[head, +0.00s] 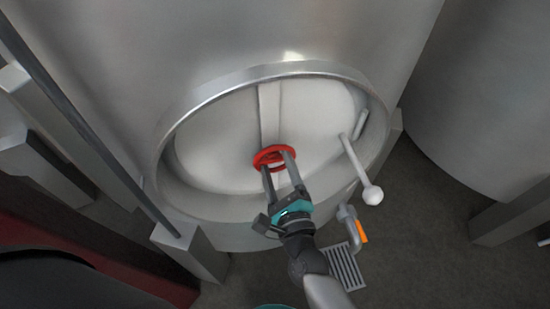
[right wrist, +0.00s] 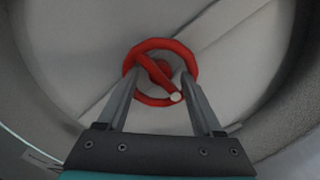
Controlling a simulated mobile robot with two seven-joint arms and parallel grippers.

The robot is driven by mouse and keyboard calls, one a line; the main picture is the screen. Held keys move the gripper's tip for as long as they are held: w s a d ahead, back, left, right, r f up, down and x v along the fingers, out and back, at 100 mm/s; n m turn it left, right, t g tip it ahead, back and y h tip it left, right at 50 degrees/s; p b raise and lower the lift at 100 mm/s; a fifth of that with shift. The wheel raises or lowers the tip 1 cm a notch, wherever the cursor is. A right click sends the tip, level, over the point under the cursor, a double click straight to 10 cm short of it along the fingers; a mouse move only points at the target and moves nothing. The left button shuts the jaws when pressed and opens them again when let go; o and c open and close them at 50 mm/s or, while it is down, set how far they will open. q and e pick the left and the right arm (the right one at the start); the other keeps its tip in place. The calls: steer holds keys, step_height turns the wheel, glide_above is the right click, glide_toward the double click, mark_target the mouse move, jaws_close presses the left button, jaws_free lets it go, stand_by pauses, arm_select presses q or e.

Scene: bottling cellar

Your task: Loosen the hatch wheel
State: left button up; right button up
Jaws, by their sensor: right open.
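The red hatch wheel (head: 259,156) sits at the middle of the pale round hatch (head: 215,150) on the steel tank. In the right wrist view the wheel (right wrist: 161,45) shows as a red ring with a crossbar and a small pale knob (right wrist: 176,97) near its lower rim. My right gripper (head: 278,160) is open, its two fingers reaching up to the wheel. In the right wrist view the fingertips lie over the left and right sides of the rim; I cannot tell whether they touch it. My left gripper is not in view.
A lever with a white ball end (head: 372,195) sticks out at the hatch's right. Below it are a pipe with an orange handle (head: 361,231) and a floor grate (head: 343,268). A dark rail (head: 90,120) slants down on the left. Another tank (head: 490,90) stands right.

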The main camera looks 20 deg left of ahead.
steer(key=shift+x, duration=0.8)
jaws_close()
